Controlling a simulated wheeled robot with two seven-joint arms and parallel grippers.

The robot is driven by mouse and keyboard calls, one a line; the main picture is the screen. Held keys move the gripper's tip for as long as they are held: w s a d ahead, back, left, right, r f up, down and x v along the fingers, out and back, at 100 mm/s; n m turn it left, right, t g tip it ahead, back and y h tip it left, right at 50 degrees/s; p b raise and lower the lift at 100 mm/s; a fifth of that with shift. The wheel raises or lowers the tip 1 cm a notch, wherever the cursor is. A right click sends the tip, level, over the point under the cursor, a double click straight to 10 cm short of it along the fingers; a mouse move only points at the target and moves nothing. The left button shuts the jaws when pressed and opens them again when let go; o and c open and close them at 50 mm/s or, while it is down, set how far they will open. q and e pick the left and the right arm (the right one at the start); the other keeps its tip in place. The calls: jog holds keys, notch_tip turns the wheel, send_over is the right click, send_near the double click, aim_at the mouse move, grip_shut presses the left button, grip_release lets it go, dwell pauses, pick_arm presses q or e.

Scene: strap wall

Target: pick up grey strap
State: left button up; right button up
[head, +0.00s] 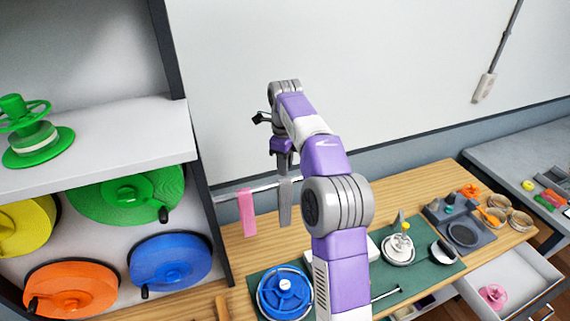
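The grey strap (285,204) hangs down from a thin light rail (262,188) above the wooden worktop. A pink strap (247,213) hangs on the same rail just to its left. My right gripper (284,166) points down directly over the top of the grey strap, close to the rail. Its fingers are small and dark, and I cannot tell whether they are apart or touch the strap. My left gripper is not in view.
A shelf (95,148) with coloured reels stands on the left. The wooden worktop (405,202) holds a green mat (438,266) with a blue reel (284,294) and other parts. An open white drawer (530,285) juts out at the right.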

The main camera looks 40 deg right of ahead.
jog(key=o, duration=1.1)
